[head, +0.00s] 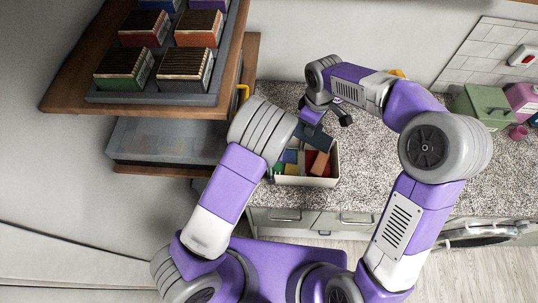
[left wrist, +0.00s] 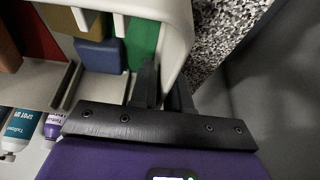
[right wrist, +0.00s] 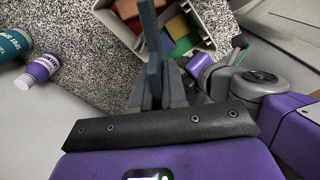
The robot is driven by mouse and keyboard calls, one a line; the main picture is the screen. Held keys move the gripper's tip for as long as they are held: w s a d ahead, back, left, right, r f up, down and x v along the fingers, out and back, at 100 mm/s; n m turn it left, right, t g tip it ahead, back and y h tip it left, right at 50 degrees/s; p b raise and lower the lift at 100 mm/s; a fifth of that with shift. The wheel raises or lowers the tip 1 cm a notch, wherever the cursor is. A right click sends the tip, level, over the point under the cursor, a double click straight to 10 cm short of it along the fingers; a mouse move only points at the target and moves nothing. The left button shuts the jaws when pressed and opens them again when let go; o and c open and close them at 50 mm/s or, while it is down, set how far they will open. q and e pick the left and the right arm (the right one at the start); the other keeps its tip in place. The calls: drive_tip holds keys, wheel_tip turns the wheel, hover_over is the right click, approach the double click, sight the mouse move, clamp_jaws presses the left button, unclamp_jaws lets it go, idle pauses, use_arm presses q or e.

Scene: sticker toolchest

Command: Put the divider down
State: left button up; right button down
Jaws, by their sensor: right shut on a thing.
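The blue-grey divider (head: 316,138) is a flat dark piece above the white bin (head: 305,181) of coloured blocks. My right gripper (right wrist: 162,92) is shut on the divider, which stands out from its fingers in the right wrist view (right wrist: 151,45) and reaches across the bin (right wrist: 118,38). My left gripper (left wrist: 166,88) is at the bin's wall (left wrist: 176,40). Its dark fingers lie to both sides of the wall's edge; whether they press on it does not show clearly. In the head view, the left gripper is hidden behind its own arm.
A teal bottle (right wrist: 14,45) and a purple-labelled bottle (right wrist: 40,68) are left of the bin in the right wrist view. A wooden shelf (head: 75,98) with boxes of cards is at upper left. Green (head: 484,105) and pink (head: 524,100) containers stand right. The speckled counter (head: 375,160) is clear right of the bin.

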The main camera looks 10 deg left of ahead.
sight(307, 142)
drive_tip(key=shift+f, duration=0.1)
idle(0.3)
drive_tip(key=f+m, duration=0.2)
drive_tip(key=m, duration=0.1)
drive_tip(key=f+m, duration=0.1)
drive_tip(key=m, duration=0.2)
drive_tip(key=shift+f+m, duration=0.35)
drive_tip(key=shift+m, duration=0.05)
drive_tip(key=shift+f, duration=0.3)
wheel_tip(307, 142, down, 10)
drive_tip(key=shift+r+m, duration=0.15)
drive_tip(key=shift+m, duration=0.15)
